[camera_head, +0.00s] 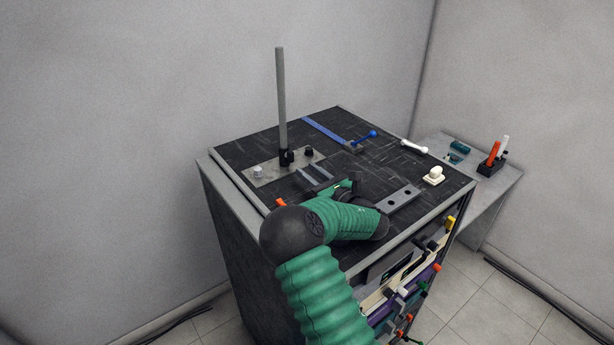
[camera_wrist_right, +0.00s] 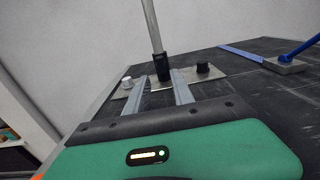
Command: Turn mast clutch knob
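A grey mast (camera_head: 281,100) stands upright in a black clamp (camera_head: 287,158) on a metal plate (camera_head: 266,181) at the back left of the cabinet top. A black knob (camera_head: 308,152) sits on the plate to the right of the mast, and a white knob (camera_head: 258,172) to its left. The wrist view shows the clamp (camera_wrist_right: 162,67), black knob (camera_wrist_right: 203,68) and white knob (camera_wrist_right: 127,82). My right gripper (camera_head: 314,174) points at the mast base, in front of it. Its two fingers (camera_wrist_right: 162,78) are apart with nothing held between them. My left gripper is out of view.
A blue strip (camera_head: 325,130), a blue-handled tool (camera_head: 364,138), a white bone-shaped piece (camera_head: 414,147) and a cream block (camera_head: 434,176) lie on the top. A perforated metal bar (camera_head: 399,199) is beside my right arm. A side table (camera_head: 490,190) stands at right.

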